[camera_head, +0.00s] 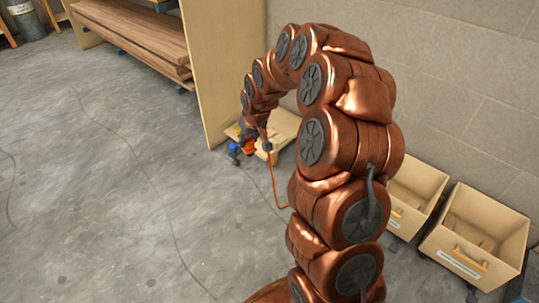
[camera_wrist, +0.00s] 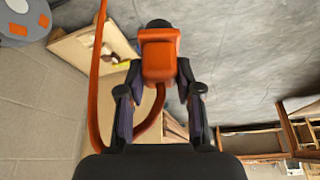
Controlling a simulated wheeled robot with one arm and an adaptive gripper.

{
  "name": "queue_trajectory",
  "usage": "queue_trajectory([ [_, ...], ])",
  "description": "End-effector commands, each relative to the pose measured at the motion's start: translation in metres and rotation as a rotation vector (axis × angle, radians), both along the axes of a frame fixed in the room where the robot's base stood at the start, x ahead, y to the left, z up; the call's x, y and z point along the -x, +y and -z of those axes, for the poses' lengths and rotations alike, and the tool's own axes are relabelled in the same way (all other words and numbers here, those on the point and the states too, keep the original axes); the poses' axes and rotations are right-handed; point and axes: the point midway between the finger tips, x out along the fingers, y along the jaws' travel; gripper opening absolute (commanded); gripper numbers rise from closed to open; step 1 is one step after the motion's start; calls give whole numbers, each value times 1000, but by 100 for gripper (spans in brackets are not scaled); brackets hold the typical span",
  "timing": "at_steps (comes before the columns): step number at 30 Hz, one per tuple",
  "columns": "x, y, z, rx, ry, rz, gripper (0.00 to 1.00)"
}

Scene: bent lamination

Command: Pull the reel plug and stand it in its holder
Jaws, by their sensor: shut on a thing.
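In the wrist view my gripper (camera_wrist: 160,78) is shut on the orange plug (camera_wrist: 160,55), with one finger on each side of it. The plug's dark end points away from the palm. An orange cable (camera_wrist: 97,75) runs from the plug and loops up the left side. In the head view my gripper (camera_head: 249,145) is small and far off, with the orange plug between its fingers, and the cable (camera_head: 272,182) hangs below. A grey disc with orange patches (camera_wrist: 14,42), perhaps the reel, is at the wrist view's top left. I cannot clearly make out the holder.
A pale wooden box (camera_head: 284,128) stands beside my gripper, against a wooden panel (camera_head: 228,65). More wooden bins (camera_head: 464,262) line the wall at right. Stacked planks (camera_head: 140,30) lie on a rack at the back left. The concrete floor at left is clear except for thin dark lines.

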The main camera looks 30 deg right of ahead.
Motion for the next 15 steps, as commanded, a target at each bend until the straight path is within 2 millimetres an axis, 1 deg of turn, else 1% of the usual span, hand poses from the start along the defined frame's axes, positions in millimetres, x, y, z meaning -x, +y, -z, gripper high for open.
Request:
queue_trajectory([
  [1,-5,10,-12,3,-4,13,7],
  [3,-11,22,-26,3,-5,44,7],
  [7,-24,38,-44,2,-2,120,7],
  [9,-34,41,-48,2,-2,163,7],
  [11,-41,40,-46,0,1,203,7],
  [14,-54,33,-40,0,2,258,7],
  [15,-59,29,-36,0,4,279,7],
])
